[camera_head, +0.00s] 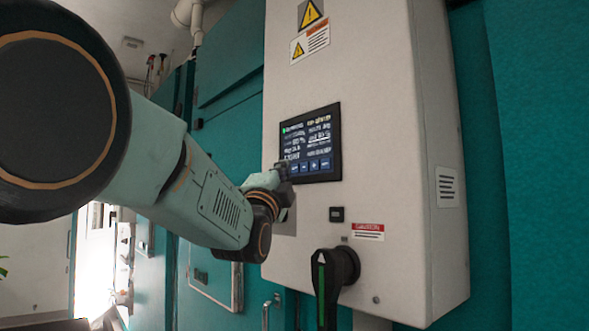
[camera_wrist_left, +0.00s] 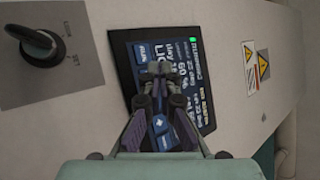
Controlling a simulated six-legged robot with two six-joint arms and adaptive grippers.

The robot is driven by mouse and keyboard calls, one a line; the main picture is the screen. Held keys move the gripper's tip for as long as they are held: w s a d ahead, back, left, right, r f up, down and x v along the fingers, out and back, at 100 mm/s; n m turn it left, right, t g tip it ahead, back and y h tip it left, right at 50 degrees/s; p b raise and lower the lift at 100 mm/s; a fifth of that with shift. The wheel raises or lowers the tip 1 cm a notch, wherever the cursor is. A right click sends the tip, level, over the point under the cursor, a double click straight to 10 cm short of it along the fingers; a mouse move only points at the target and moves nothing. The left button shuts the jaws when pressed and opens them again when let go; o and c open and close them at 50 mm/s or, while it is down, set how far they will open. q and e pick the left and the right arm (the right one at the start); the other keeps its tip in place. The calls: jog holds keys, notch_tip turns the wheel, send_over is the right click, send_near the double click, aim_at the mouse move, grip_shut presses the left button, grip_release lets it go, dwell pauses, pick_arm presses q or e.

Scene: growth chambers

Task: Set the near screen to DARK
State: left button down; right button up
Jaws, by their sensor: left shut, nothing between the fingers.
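The near screen (camera_head: 312,148) is a dark-framed touch display on the front of a white cabinet. It shows lines of white text and a row of blue buttons along its bottom edge; the text is too small to read surely. My left gripper (camera_head: 283,172) is shut and empty at the lower left corner of the screen. In the left wrist view the shut fingers (camera_wrist_left: 158,70) lie over the screen (camera_wrist_left: 183,52) and hide part of it, including some buttons. I cannot tell whether the fingertips touch the glass. My right gripper is in neither view.
A black rotary handle (camera_head: 334,275) juts from the cabinet (camera_head: 385,130) below the screen. In the left wrist view a black key knob (camera_wrist_left: 36,45) sits on a grey plate. Teal chamber walls (camera_head: 530,150) flank the cabinet.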

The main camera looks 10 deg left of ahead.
pick_arm(q)
jog(key=shift+w+d, duration=0.2)
jog(key=shift+w, duration=0.05)
jog(key=shift+w+d, duration=0.15)
jog(key=shift+w, duration=0.1)
dwell(0.9)
jog(key=shift+s, duration=0.1)
jog(key=shift+s+a+b, duration=0.5)
jog(key=shift+s, duration=0.05)
jog(key=shift+s, duration=0.1)
jog(key=s+a+b, duration=0.1)
jog(key=s, duration=0.1)
jog(key=s+a+b, duration=0.1)
jog(key=a+b, duration=0.1)
jog(key=shift+s, duration=0.35)
jog(key=shift+a+y, duration=0.1)
jog(key=shift+y, duration=0.2)
dwell(1.5)
